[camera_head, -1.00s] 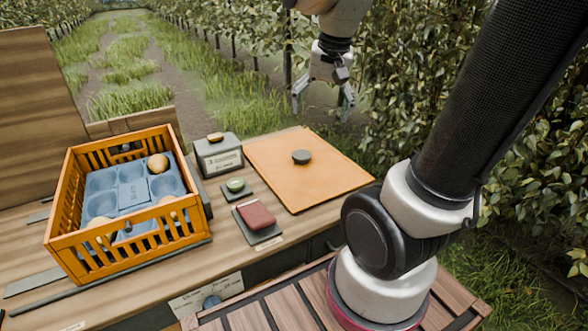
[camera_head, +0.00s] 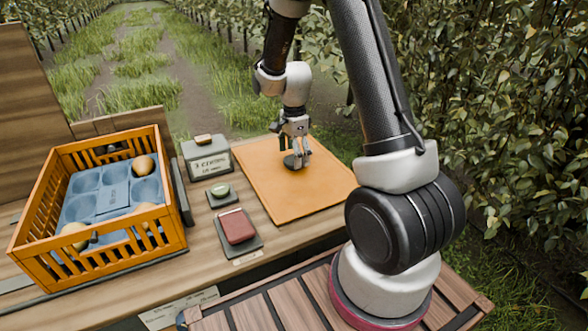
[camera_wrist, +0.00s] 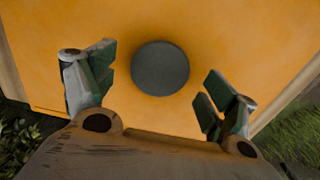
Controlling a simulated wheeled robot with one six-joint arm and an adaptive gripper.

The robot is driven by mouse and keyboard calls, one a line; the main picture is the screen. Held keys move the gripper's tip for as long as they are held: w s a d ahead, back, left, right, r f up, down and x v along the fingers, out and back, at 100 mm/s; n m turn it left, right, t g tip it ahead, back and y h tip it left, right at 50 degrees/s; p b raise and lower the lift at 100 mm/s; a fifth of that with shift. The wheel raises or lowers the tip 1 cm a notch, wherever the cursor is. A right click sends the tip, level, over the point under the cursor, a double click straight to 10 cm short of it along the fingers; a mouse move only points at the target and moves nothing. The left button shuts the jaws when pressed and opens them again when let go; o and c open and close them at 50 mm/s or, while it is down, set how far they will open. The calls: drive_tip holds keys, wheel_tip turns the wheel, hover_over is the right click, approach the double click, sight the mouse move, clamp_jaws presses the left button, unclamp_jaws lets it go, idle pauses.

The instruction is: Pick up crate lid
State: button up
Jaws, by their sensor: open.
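The crate lid (camera_head: 300,193) is a flat orange panel lying on the right part of the wooden bench, with a round dark knob (camera_head: 291,162) on it. In the wrist view the lid (camera_wrist: 235,30) fills most of the picture, and the knob (camera_wrist: 160,69) is a dark disc near the middle. My gripper (camera_head: 296,158) is open above the lid, at the knob. In the wrist view its two fingers (camera_wrist: 158,95) are on the left and right of the knob, with gaps on both sides. I cannot tell how high the fingertips are.
An orange crate (camera_head: 92,255) with a blue tray and several pears stands at the left. A grey labelled box (camera_head: 207,158), a green-topped pad (camera_head: 221,192) and a red block (camera_head: 236,226) sit between crate and lid. Foliage borders the right.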

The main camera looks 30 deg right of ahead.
wheel_tip(320, 180, down, 2)
drive_tip(key=shift+f, duration=0.2)
drive_tip(key=c, duration=1.4)
drive_tip(key=shift+o, duration=0.2)
drive_tip(key=shift+r, duration=0.1)
